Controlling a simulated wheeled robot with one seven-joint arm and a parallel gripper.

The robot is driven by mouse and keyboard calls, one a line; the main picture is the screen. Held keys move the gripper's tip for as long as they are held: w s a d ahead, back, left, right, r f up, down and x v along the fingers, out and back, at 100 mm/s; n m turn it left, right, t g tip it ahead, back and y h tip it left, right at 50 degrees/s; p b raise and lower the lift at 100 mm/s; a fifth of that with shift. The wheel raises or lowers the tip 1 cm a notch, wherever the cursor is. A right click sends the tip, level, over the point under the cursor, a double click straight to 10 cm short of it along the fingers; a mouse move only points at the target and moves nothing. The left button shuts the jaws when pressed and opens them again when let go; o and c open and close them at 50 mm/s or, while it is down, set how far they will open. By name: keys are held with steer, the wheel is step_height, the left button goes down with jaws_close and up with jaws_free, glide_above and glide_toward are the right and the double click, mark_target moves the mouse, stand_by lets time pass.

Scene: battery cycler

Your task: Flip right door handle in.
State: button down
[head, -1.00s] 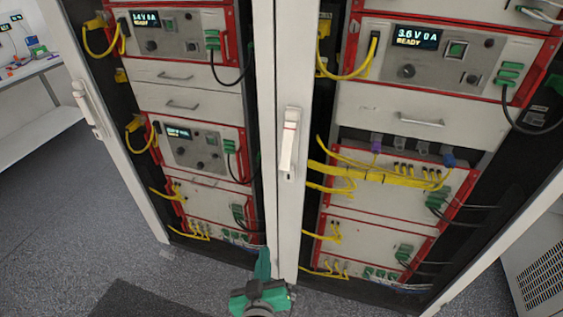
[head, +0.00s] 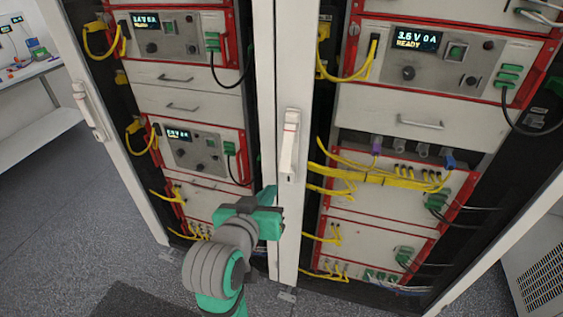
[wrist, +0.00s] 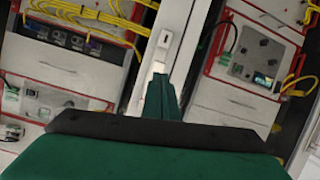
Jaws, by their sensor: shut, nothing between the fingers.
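The right door handle (head: 289,142) is a white upright lever on the white door frame between the two racks in the head view. Its lower part appears to stand out from the frame. It also shows in the wrist view (wrist: 162,48), just beyond my fingertips. My green gripper (head: 270,194) is shut and empty, below and slightly left of the handle in the head view. The fingertips show together in the wrist view (wrist: 160,82). They overlap the handle's near end there, and I cannot tell whether they touch it.
Another door handle (head: 88,108) is on the left frame. The left rack (head: 180,100) and right rack (head: 385,105) hold red-edged units with yellow cables (head: 385,177). A white table (head: 38,68) stands at far left.

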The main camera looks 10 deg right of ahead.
mark_target(285, 160)
step_height(285, 160, up, 7)
steer(key=s+m+g, duration=0.1)
steer(key=m, duration=0.1)
steer(key=shift+s+a+y, duration=0.2)
steer(key=shift+a+y, duration=0.1)
steer(key=shift+a, duration=0.15)
steer(key=shift+w+f, duration=0.1)
steer(key=shift+f, duration=0.05)
steer(key=x, duration=1.4)
steer(key=shift+f, duration=0.1)
